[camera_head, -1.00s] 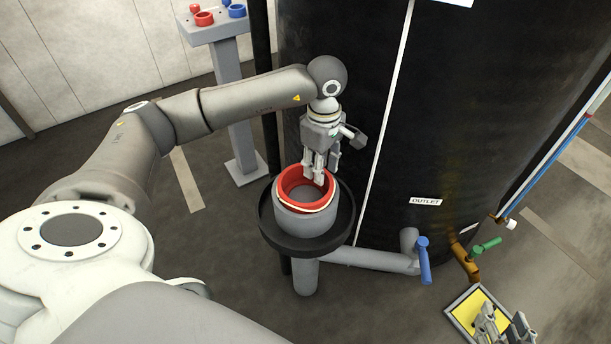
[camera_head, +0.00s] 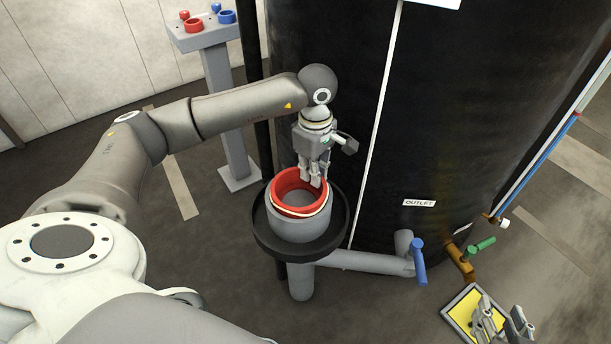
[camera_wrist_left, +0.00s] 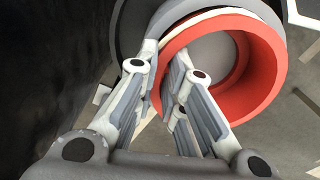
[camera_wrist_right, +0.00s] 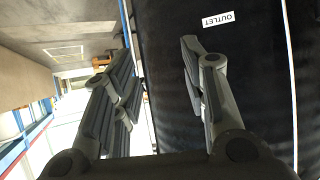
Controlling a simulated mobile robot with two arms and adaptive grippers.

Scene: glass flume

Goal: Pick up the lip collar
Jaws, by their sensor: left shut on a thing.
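The lip collar, taken to be the red ring (camera_head: 284,187), sits at the top of an upright grey pipe (camera_head: 288,226), with a thin pale band around it. My left gripper (camera_head: 314,182) points down at the collar's rear right rim. In the left wrist view the collar (camera_wrist_left: 262,100) has its wall between the fingers (camera_wrist_left: 165,62), one finger inside the ring and one outside, shut on it. The collar still appears seated at the pipe top. My right gripper (camera_head: 503,325) is at the bottom right; the right wrist view shows its fingers (camera_wrist_right: 158,65) apart and empty.
A black round tray (camera_head: 263,231) surrounds the pipe. A large dark tank (camera_head: 460,110) stands close behind it, with a blue-handled outlet valve (camera_head: 419,262) and a green-handled valve (camera_head: 482,246). A grey stand (camera_head: 228,110) holds small red and blue parts. A yellow-topped tray (camera_head: 461,308) lies lower right.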

